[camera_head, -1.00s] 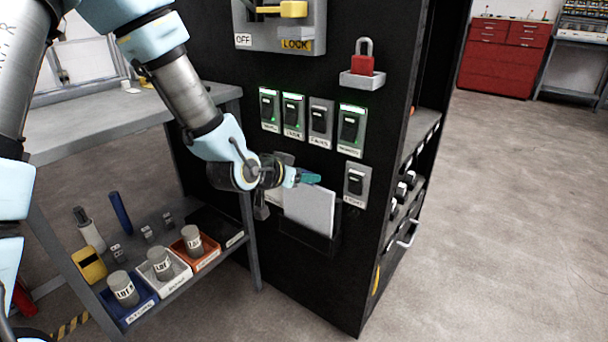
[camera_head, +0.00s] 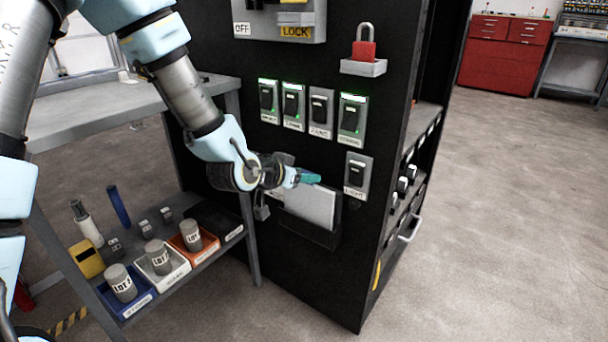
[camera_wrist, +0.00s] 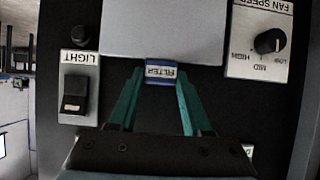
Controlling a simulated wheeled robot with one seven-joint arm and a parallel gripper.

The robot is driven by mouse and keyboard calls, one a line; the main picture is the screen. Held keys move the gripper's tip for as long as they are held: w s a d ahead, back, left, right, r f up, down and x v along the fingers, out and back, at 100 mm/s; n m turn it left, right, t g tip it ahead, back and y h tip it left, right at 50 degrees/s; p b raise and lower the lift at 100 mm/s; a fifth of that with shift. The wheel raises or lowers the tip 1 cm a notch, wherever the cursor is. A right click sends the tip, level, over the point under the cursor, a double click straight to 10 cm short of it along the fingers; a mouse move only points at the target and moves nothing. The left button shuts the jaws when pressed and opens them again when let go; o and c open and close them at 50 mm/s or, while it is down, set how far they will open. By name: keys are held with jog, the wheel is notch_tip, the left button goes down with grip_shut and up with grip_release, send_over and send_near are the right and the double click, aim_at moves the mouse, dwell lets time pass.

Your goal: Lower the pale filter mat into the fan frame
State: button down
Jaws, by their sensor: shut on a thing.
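The pale filter mat (camera_head: 308,208) stands in the black fan frame (camera_head: 322,238) on the cabinet's front. Its lower part is hidden behind the frame's front wall, and its upper part shows above it. My gripper (camera_head: 307,178) is at the mat's top edge. In the wrist view, the green fingers of my gripper (camera_wrist: 160,80) are shut on the blue tab marked FILTER at the edge of the mat (camera_wrist: 163,30). Whether the mat rests on the frame's bottom cannot be seen.
A light switch (camera_head: 357,175) sits just right of the mat, with a row of switches (camera_head: 320,113) above. A fan speed knob (camera_wrist: 270,41) shows in the wrist view. A workbench (camera_head: 110,112) with lot trays (camera_head: 165,262) stands left. Floor at right is clear.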

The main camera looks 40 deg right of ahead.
jog(key=shift+f+b, duration=0.5)
jog(key=shift+f, duration=0.15)
jog(key=shift+c, duration=1.3)
grip_release()
jog(key=shift+a+r, duration=0.1)
jog(key=shift+a, duration=0.05)
jog(key=p+v, duration=0.7)
jog(key=v, duration=0.3)
jog(key=shift+a, duration=0.2)
jog(key=shift+r, duration=0.1)
